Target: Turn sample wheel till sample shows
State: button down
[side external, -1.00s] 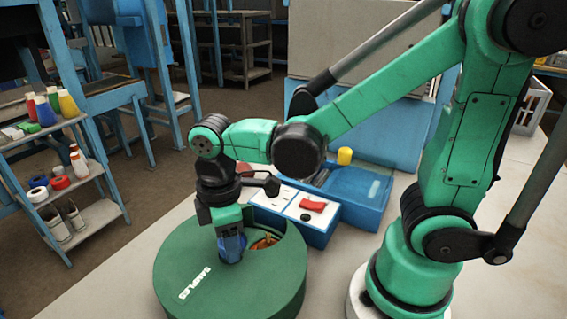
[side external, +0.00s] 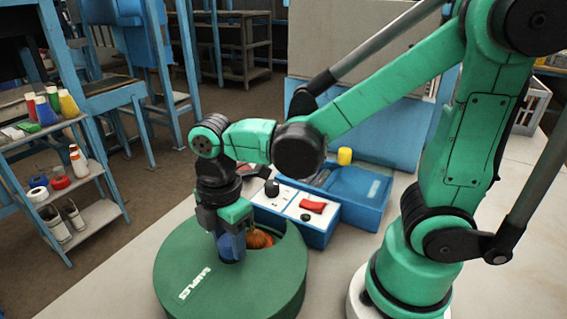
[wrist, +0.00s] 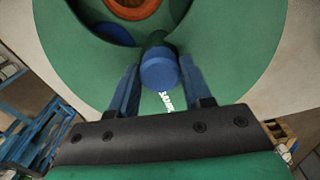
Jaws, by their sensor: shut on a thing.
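The sample wheel (side external: 185,260) is a round green drum with white "SAMPLES" lettering on its top. A blue knob (wrist: 158,70) stands on it. My gripper (side external: 230,250) is shut on this knob from above, one finger on each side; the fingers also show in the wrist view (wrist: 159,88). Beside the knob, toward the back right in the side view, the top has an opening. A round orange sample (side external: 259,239) shows in it, and it appears at the top edge of the wrist view (wrist: 135,6). Part of the opening is hidden by my gripper.
A blue-and-white control box (side external: 305,212) with a red switch (side external: 313,206) and black knobs stands just behind the wheel. A blue bin (side external: 355,190) adjoins it. The pale table is clear in front. A shelf with bottles (side external: 68,105) stands at left.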

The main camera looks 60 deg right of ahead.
jog(key=shift+n, duration=10.6)
jog(key=shift+c, duration=1.8)
grip_release()
